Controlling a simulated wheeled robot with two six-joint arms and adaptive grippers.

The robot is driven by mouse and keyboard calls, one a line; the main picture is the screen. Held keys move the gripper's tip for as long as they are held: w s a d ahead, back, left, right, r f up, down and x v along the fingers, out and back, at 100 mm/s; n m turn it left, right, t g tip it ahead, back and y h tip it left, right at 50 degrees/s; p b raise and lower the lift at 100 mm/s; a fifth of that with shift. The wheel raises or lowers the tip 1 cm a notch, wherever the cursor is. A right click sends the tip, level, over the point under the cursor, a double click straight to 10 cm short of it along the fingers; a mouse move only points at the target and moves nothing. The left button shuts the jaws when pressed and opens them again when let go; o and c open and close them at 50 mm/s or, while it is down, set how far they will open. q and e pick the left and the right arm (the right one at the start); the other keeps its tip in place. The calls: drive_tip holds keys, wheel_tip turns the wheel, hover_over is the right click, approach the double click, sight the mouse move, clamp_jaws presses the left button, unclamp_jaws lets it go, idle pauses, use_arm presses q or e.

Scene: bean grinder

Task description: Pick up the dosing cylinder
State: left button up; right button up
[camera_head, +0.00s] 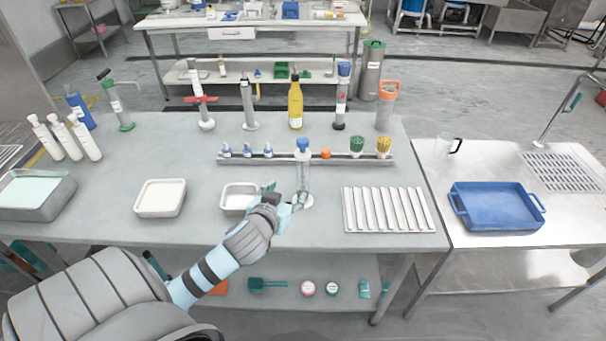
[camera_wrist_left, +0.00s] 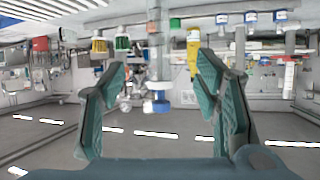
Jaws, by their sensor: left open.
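The dosing cylinder, a clear upright tube with a blue cap (camera_head: 303,145), stands near the middle of the table in front of the rack. My left gripper (camera_head: 284,195) is open and empty beside the lower part of the tube, and its right fingertip overlaps the tube in the picture. In the left wrist view, which looks upside down, the tube (camera_wrist_left: 157,62) and its blue cap lie between the open green fingers (camera_wrist_left: 163,85). I cannot tell whether the tube is between the fingertips or just beyond them. My right gripper does not show.
A rack (camera_head: 340,161) with blue-capped bottles, an orange cap and green and yellow brushes stands just behind the cylinder. A small white tray (camera_head: 229,203) is left of the gripper. A slatted metal tray (camera_head: 350,222) lies to the right. Tall bottles stand farther back.

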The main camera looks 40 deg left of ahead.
sight(301, 169)
use_arm(q)
drive_tip(key=shift+t, duration=0.3)
drive_tip(key=x, duration=0.4)
drive_tip(key=r+b+x, duration=0.1)
drive_tip(key=x, duration=0.4)
drive_tip(key=w+r+b+x, duration=0.1)
drive_tip(key=x, duration=0.4)
drive_tip(key=shift+w+a+r, duration=0.15)
drive_tip(key=shift+a, duration=0.1)
drive_tip(key=shift+r, duration=0.1)
clamp_jaws()
